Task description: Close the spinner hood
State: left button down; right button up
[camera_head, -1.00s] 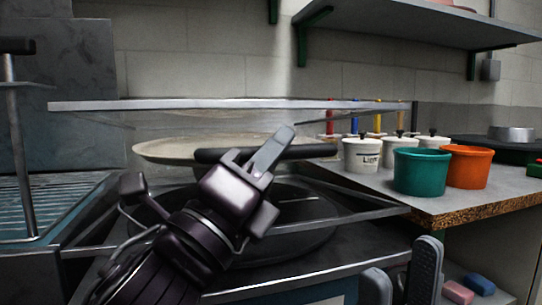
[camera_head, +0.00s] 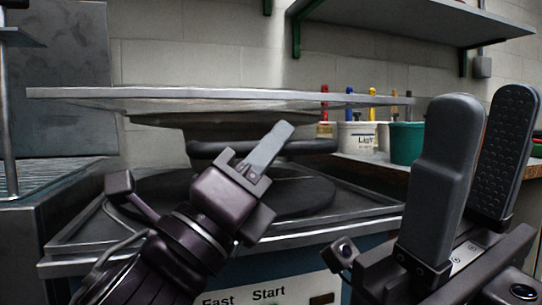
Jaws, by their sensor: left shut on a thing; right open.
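The spinner hood (camera_head: 230,94) is a flat lid with a metal edge, raised above the spinner base (camera_head: 350,222) with a clear gap between them. A dark round bowl or disc (camera_head: 300,195) sits in the base. A thick black bar (camera_head: 310,147) runs below the hood's edge. My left gripper (camera_head: 266,148) is in front of the base and overlaps this bar. It is shut, seemingly on the bar; its fingers hide the contact. My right gripper (camera_head: 485,125) is open and empty at the right, fingers pointing up, clear of the hood.
A counter at the right holds a white bucket (camera_head: 357,136), a teal bucket (camera_head: 406,143) and bottles. A wall shelf (camera_head: 410,22) is above. A metal rack (camera_head: 40,175) stands at the left.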

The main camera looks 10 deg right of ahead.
pick_arm(q)
jog(key=shift+s+d+f+g, duration=0.1)
jog(key=shift+d+f+g, duration=0.15)
jog(key=shift+f, duration=0.4)
jog(key=c, duration=1.6)
grip_release()
jog(key=shift+a, duration=0.1)
jog(key=shift+c, duration=0.2)
jog(key=shift+r, duration=0.1)
jog(key=shift+a, duration=0.15)
jog(key=v, duration=0.7)
jog(key=shift+a+f, duration=0.2)
jog(key=shift+s, duration=0.15)
